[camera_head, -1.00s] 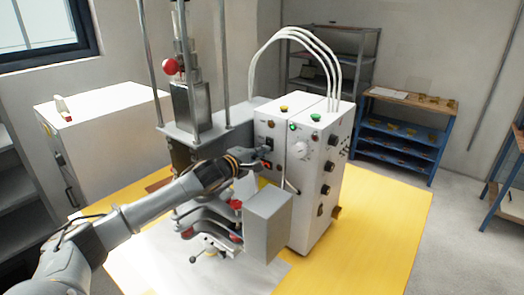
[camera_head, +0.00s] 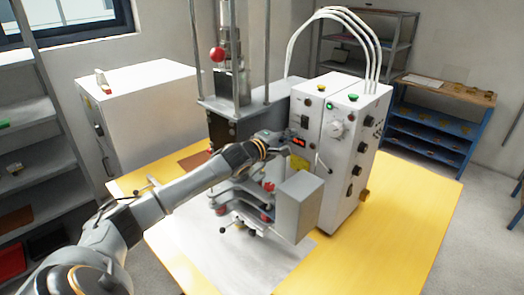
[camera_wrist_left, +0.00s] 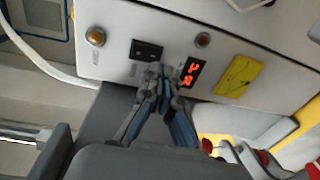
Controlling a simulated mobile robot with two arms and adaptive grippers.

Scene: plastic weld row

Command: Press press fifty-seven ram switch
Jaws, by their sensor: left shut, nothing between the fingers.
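The press's white control cabinet (camera_head: 347,165) stands on the yellow table, with a black switch (camera_head: 304,121) and a red-lit display (camera_head: 298,141) on its front. In the left wrist view, the black switch (camera_wrist_left: 146,50) is just beyond the fingertips of my left gripper (camera_wrist_left: 157,70), and the display (camera_wrist_left: 190,72) is to their right. The left gripper (camera_head: 287,138) is shut and empty, close to the cabinet front. Whether it touches the switch I cannot tell. No switch lettering is readable. My right gripper is not in view.
A grey box (camera_head: 299,207) juts out in front of the cabinet, below my left gripper. The press column and its rods (camera_head: 230,85) stand left of the cabinet. Red-knobbed clamps (camera_head: 268,187) lie under the forearm. The right part of the yellow table (camera_head: 410,225) is clear.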

